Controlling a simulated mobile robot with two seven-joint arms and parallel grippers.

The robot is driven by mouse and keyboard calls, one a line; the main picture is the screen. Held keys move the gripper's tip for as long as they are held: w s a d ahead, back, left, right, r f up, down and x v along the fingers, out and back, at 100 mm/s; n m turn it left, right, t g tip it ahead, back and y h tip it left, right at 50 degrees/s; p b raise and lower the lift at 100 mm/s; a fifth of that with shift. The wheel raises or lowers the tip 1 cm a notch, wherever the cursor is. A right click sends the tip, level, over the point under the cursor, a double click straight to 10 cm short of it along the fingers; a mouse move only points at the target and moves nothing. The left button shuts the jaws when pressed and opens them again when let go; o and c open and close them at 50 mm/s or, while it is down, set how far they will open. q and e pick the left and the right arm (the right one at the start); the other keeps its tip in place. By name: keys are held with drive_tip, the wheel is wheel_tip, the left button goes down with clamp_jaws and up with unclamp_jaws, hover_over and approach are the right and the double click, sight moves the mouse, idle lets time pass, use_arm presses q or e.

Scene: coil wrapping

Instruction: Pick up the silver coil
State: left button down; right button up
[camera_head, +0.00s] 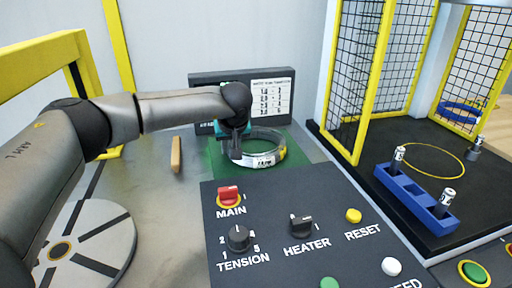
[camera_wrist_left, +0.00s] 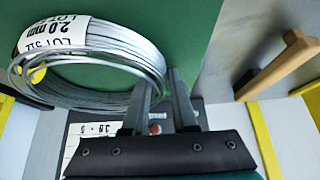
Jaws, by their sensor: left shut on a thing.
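The silver coil (camera_head: 278,146) is a ring of bright wire with a white label reading 2.0 mm, at the green mat (camera_head: 218,166) behind the control panel. In the left wrist view the coil (camera_wrist_left: 105,92) fills the upper left, with its label at the top. My left gripper (camera_head: 236,154) reaches down to the coil's left side. In the left wrist view its fingers (camera_wrist_left: 163,82) are shut on the wire bundle at the coil's right edge. I cannot tell whether the coil touches the mat. My right gripper is in neither view.
The black control panel (camera_head: 250,272) with knobs and buttons stands in front. A wooden bar (camera_head: 176,155) is left of the mat, a round grey disc (camera_head: 100,225) lower left. A sign board (camera_head: 205,84) is behind. A yellow-framed mesh cage (camera_head: 358,100) and a blue holder (camera_head: 400,192) are right.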

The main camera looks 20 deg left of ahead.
use_arm(q)
drive_tip(key=shift+w+r, duration=0.1)
drive_tip(key=shift+r, duration=0.2)
